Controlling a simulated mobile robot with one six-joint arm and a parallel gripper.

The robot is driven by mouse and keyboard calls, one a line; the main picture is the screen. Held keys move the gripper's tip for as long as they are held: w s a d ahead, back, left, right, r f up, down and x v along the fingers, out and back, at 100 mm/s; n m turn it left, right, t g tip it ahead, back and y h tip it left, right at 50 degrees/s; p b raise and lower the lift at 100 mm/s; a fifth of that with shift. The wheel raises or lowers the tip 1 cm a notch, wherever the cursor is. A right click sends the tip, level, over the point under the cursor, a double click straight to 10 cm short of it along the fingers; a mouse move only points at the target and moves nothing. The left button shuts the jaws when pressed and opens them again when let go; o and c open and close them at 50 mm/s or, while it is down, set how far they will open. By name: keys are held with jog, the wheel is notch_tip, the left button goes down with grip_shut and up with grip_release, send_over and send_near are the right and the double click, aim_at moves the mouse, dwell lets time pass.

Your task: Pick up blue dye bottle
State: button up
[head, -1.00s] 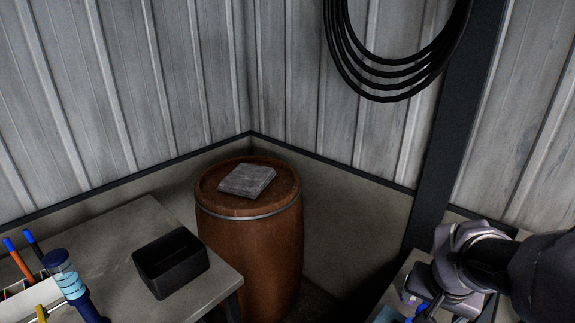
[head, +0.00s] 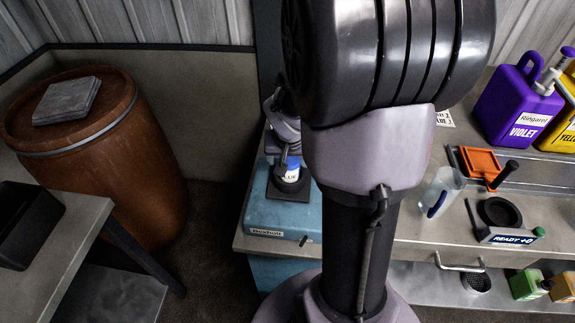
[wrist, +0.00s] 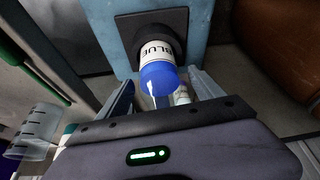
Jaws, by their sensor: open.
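The blue dye bottle (wrist: 157,62) has a white body labelled BLUE and a blue cap. In the wrist view it stands on a dark square pad of a light blue machine (wrist: 193,42). In the head view the bottle (head: 292,171) is partly visible on the machine (head: 262,212), below my gripper (head: 285,135), which my arm largely hides. In the wrist view my gripper (wrist: 164,92) is open, with one finger at each side of the bottle's cap end. I cannot tell whether either finger touches it.
A clear measuring cup (head: 440,190), an orange tray (head: 482,165) and a black round stand (head: 500,213) are on the bench to the right. Violet (head: 515,105) and yellow jugs stand behind. A brown barrel (head: 110,175) and another table (head: 62,240) are at left.

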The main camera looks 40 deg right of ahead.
grip_shut()
jog(key=shift+r, duration=0.1)
